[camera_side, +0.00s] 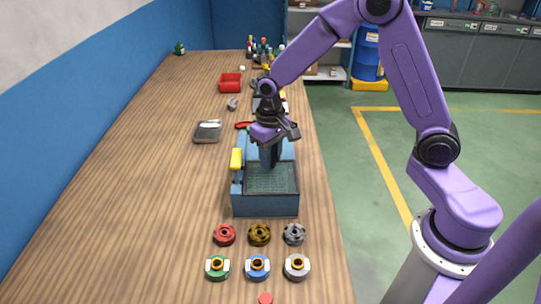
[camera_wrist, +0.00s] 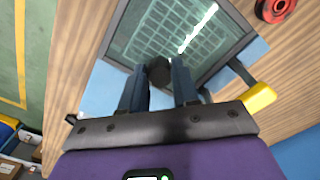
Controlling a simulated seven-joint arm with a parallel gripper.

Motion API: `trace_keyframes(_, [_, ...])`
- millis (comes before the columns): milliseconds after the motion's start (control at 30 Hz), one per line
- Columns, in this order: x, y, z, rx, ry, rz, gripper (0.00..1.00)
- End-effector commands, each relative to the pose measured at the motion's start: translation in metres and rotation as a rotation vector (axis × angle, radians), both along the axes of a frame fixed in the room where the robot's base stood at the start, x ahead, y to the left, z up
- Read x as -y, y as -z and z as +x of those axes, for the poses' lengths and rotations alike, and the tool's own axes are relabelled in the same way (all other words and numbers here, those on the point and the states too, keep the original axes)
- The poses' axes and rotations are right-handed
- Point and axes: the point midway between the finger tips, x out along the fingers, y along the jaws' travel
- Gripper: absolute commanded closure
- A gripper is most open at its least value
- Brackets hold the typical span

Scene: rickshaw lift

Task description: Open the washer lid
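The washer (camera_side: 251,205) is a blue box on the wooden bench, with a dark grid showing at its top. In the wrist view, a framed pane (camera_wrist: 206,62) lies over the grid and carries a bright streak of reflection. A dark round knob (camera_wrist: 159,71) sits at the near edge of this pane. My gripper (camera_side: 270,163) points down over the back of the washer. Its fingertips (camera_wrist: 160,74) stand on either side of the knob, very close to it. I cannot tell whether they press on it. A yellow handle (camera_side: 236,159) is on the washer's left side.
Several round parts stand in front of the washer, including a red one (camera_side: 224,235) and a blue one (camera_side: 257,267). A grey tray (camera_side: 207,132) lies to the left, and a red bin (camera_side: 230,83) farther back. The bench's left side is clear.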

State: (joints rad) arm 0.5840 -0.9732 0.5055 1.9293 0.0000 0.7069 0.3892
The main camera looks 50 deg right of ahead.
Motion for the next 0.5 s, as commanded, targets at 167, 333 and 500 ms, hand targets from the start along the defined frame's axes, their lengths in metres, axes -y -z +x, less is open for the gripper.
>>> trace_keyframes(167, [0.000,0.000,0.000,0.000,0.000,0.000,1.00])
trace_keyframes(333, [0.010,0.000,0.011,0.001,0.004,0.000,1.00])
trace_keyframes(500, [0.033,0.000,0.035,0.003,0.005,0.001,1.00])
